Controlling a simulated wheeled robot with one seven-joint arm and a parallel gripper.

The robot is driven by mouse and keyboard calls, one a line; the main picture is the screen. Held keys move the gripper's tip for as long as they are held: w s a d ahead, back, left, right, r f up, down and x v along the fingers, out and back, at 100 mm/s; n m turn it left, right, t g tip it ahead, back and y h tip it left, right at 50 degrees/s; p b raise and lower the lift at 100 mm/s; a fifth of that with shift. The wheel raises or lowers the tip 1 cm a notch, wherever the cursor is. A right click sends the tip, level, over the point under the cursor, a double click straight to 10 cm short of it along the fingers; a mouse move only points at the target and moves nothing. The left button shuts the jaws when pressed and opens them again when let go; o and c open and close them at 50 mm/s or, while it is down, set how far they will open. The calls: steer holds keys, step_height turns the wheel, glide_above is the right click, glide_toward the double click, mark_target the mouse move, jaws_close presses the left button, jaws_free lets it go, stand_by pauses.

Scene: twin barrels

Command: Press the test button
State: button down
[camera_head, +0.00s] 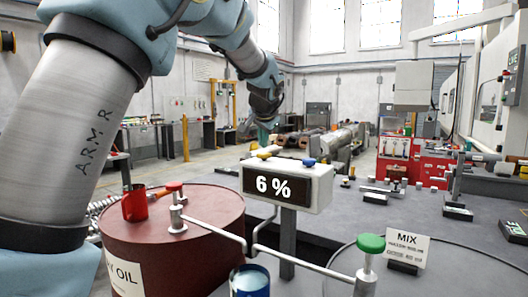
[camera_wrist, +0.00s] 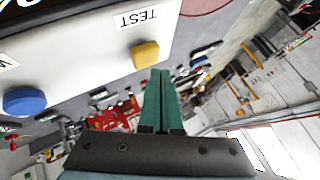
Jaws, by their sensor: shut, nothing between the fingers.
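The display box (camera_head: 318,188) stands on a post between two barrels and reads "6 %". On its top are a yellow button (camera_head: 264,155) and a blue button (camera_head: 308,162). In the wrist view the yellow button (camera_wrist: 146,54) is beside a "TEST" label (camera_wrist: 136,19), and the blue button (camera_wrist: 24,101) is near a partly cut-off label. My gripper (camera_head: 263,142) is above the yellow button in the head view. Its green fingers are together and empty, and their tips (camera_wrist: 160,72) appear close to the yellow button in the wrist view. I cannot tell whether they touch.
A dark red barrel (camera_head: 150,242) carries a red mug (camera_head: 134,204) and a red-topped valve (camera_head: 175,200). A grey barrel at right has a green-knobbed valve (camera_head: 370,246) and a "MIX" sign (camera_head: 406,247). A blue cup (camera_head: 250,282) is in front. Pipes run below the box.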

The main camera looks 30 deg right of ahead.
mark_target(263, 154)
steer(key=shift+r, duration=0.1)
steer(key=shift+r+p, duration=1.85)
steer(key=shift+r, duration=0.65)
steer(key=shift+f, duration=0.15)
steer(key=a+f+n+g+y, duration=0.15)
steer(key=a+f, duration=0.25)
steer(key=a, duration=0.4)
steer(key=a+f+n+g, duration=0.1)
steer(key=a+f+n, duration=0.1)
steer(key=a+f, duration=0.45)
steer(key=a+f+n+g+y, duration=0.1)
steer(key=a+f+n, duration=0.15)
steer(key=a, duration=0.75)
steer(key=s+a+f+n+g, duration=0.1)
steer(key=s+a+f+n, duration=0.2)
steer(key=s+a, duration=0.6)
steer(key=s+a+f+n+g+y, duration=0.1)
steer(key=s+a+f+n+g, duration=0.1)
steer(key=s+a+f, duration=0.6)
steer(key=shift+s+a+f+n, duration=0.2)
steer(key=shift+s+a+n, duration=0.65)
steer(key=shift+a, duration=0.4)
